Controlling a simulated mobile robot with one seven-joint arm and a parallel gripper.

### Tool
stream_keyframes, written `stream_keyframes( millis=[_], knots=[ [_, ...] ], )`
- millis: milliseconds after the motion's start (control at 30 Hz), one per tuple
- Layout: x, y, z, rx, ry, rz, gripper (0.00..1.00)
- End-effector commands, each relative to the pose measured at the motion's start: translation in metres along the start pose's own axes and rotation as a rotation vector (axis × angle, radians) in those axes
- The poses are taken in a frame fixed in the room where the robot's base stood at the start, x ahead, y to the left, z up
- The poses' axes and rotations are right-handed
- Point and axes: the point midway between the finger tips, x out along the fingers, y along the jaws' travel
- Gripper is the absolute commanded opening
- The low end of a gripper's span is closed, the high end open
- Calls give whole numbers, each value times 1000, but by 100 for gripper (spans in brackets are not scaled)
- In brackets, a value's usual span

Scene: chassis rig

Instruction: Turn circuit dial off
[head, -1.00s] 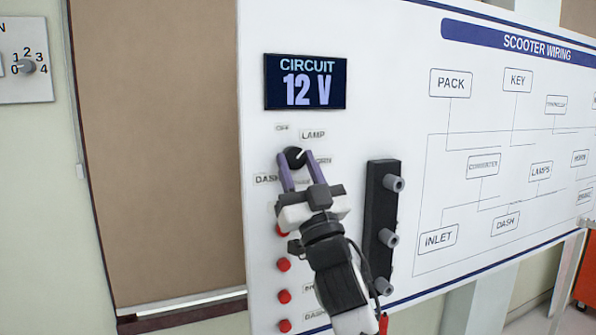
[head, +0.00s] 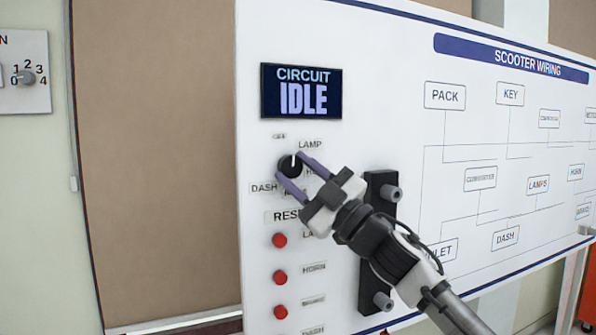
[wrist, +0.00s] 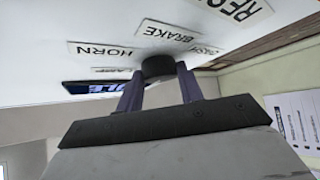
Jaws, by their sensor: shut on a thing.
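The circuit dial (head: 291,165) is a small black knob on the white panel, with a white pointer mark that points up, near the OFF label (head: 279,136). Labels for LAMP, DASH and others ring it, some partly covered. My gripper (head: 291,168) has its purple fingers on both sides of the dial and is shut on it. The wrist view shows the dial (wrist: 157,66) between the two fingertips. The display (head: 301,91) above the dial reads CIRCUIT IDLE.
Red buttons (head: 280,277) run down the panel below the dial. A black bar with grey knobs (head: 380,240) stands just right, behind my arm. A wiring diagram fills the panel's right side. Another numbered dial (head: 26,77) is on the far left wall.

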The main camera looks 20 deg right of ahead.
Motion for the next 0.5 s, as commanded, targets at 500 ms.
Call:
stream_keyframes(
  millis=[500],
  knots=[
    [0,2,0,-70,1,-69,14]
  ],
)
